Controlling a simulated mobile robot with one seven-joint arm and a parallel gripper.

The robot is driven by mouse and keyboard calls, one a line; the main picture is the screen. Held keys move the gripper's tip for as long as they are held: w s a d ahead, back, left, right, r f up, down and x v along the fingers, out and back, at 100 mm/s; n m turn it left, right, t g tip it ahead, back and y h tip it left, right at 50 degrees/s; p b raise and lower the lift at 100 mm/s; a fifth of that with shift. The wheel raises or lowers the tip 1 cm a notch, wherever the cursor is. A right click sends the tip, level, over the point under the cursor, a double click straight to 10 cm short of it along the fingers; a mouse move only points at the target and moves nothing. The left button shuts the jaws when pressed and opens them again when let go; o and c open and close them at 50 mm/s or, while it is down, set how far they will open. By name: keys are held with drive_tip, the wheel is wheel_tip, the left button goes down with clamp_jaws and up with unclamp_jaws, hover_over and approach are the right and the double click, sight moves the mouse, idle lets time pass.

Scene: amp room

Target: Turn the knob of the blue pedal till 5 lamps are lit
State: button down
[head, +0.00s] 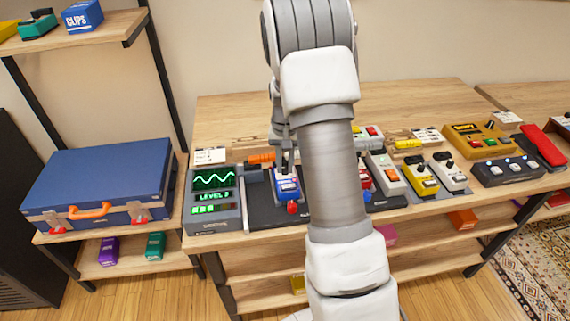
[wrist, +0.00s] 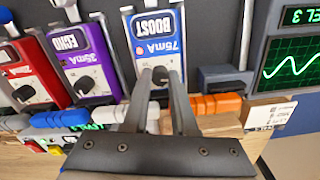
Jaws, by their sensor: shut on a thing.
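The blue pedal (head: 287,184) stands on the dark board on the table, left of my arm. In the wrist view the blue pedal (wrist: 157,32) reads BOOST and 75mA. Its dark knob (wrist: 160,74) sits between the fingertips of my gripper (wrist: 160,88). My gripper (head: 285,162) is over the pedal from above, shut on the knob. The level meter (head: 213,198) at left shows a green wave, the word LEVEL and a lower row of green lamps (head: 210,209). Some lamps are lit; the exact number is too small to tell.
A purple pedal (wrist: 88,62) labelled ECHO and a red pedal (wrist: 32,70) stand beside the blue one. An orange plug (head: 261,157) lies behind. Yellow and white pedals (head: 420,180) stand to the right. A blue case (head: 100,185) rests on the left shelf.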

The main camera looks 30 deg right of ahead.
sight(285, 168)
drive_tip(key=c, duration=1)
unclamp_jaws()
drive_tip(key=shift+r, duration=0.15)
wheel_tip(285, 168, up, 17)
drive_tip(key=p, duration=0.2)
drive_tip(key=shift+r, duration=0.15)
